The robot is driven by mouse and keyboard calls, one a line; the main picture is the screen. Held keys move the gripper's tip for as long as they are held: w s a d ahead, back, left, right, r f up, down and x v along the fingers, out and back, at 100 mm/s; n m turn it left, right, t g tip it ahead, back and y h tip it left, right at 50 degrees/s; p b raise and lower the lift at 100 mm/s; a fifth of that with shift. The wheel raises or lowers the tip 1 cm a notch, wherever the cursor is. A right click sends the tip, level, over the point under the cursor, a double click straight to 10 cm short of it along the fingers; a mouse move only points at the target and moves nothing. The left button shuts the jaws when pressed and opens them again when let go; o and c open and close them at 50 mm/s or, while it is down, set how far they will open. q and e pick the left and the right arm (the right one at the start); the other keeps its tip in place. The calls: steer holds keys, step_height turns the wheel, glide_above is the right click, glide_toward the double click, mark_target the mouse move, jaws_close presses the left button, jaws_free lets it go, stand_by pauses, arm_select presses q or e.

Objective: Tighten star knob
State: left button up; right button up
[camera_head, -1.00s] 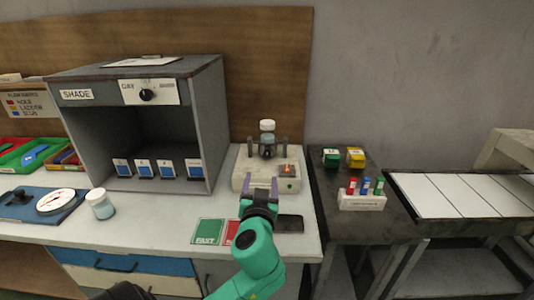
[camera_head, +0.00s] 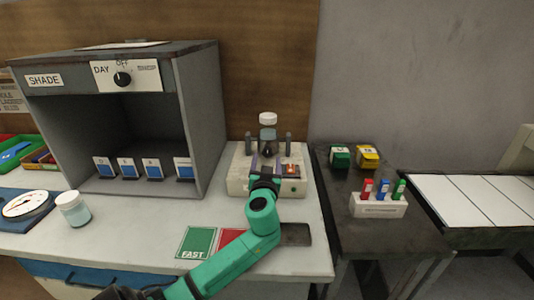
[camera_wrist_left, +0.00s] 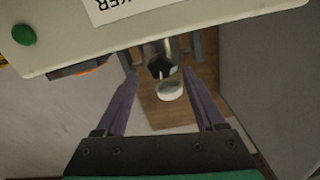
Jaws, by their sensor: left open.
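The star knob (camera_wrist_left: 161,68) is a dark, star-shaped knob on the front of the shaker's clamp. In the head view, the clamp area is small and dark, and the knob is hard to separate from it. The pale shaker (camera_head: 238,182) stands at the back of the bench and holds a white-capped bottle (camera_head: 268,119), whose cap also shows in the left wrist view (camera_wrist_left: 169,90). My left gripper (camera_head: 266,162) is open in front of the clamp, with its purple fingers on either side of the knob in the wrist view (camera_wrist_left: 161,77). Contact cannot be told. My right gripper is out of view.
The shade cabinet (camera_head: 205,120) stands left of the shaker. A green card (camera_head: 196,242) and a red card (camera_head: 229,237) lie in front. A white-capped jar (camera_head: 73,210) stands at left. A dark side table (camera_head: 400,235) holds a rack of colored vials (camera_head: 378,206).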

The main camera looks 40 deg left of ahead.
mark_target(267, 154)
arm_select(q)
steer(key=x, duration=0.3)
steer(key=shift+w+a, duration=0.2)
steer(key=shift+w, duration=0.05)
jaws_close()
